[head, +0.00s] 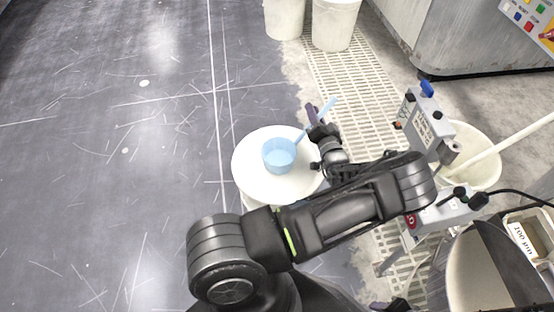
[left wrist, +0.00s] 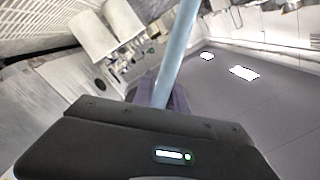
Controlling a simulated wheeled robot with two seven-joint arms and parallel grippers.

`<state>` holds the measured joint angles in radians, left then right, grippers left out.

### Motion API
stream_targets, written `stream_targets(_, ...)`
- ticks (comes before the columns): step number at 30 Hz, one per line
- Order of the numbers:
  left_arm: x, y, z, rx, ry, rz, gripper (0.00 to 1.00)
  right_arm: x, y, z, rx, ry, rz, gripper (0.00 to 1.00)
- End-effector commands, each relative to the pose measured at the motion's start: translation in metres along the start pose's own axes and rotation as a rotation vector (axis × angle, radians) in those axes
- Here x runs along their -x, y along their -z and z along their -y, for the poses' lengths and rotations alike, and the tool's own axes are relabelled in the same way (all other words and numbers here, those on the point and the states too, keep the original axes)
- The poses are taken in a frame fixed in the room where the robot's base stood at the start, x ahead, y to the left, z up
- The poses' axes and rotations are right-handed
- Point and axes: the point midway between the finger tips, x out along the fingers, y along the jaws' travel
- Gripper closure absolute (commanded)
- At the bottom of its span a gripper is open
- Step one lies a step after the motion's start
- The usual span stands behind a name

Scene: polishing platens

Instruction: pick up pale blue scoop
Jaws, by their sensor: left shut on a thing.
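The pale blue scoop (head: 279,155) shows in the head view, with its round cup over the round white top (head: 252,180). Its handle slants up to the right. My left gripper (head: 316,122) is shut on the handle, with the handle's end sticking out past the fingers. In the left wrist view the pale blue handle (left wrist: 177,55) runs up from the dark fingers of my left gripper (left wrist: 160,97). I cannot tell whether the cup touches the white top. My right gripper is not clearly seen.
White buckets (head: 334,22) stand at the top of the head view beside a floor grate (head: 345,75). A grey device on a stand (head: 428,125) and a cream bucket (head: 482,160) with a pole are at the right. The dark floor at left is clear.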

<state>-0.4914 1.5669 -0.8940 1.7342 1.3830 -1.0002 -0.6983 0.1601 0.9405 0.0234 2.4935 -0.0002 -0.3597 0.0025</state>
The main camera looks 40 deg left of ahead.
Motion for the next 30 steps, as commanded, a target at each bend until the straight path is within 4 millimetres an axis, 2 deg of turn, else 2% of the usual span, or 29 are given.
stream_targets(3,0.0,-0.0001,-0.0001,0.0,0.0,0.0,1.0,0.0,-0.0001,0.0,0.0,0.0,0.0,0.64)
stream_targets(30,0.0001,-0.0002,-0.0002,0.0,0.0,0.0,1.0,0.0,0.0,0.0,0.0,0.0,0.0,0.64)
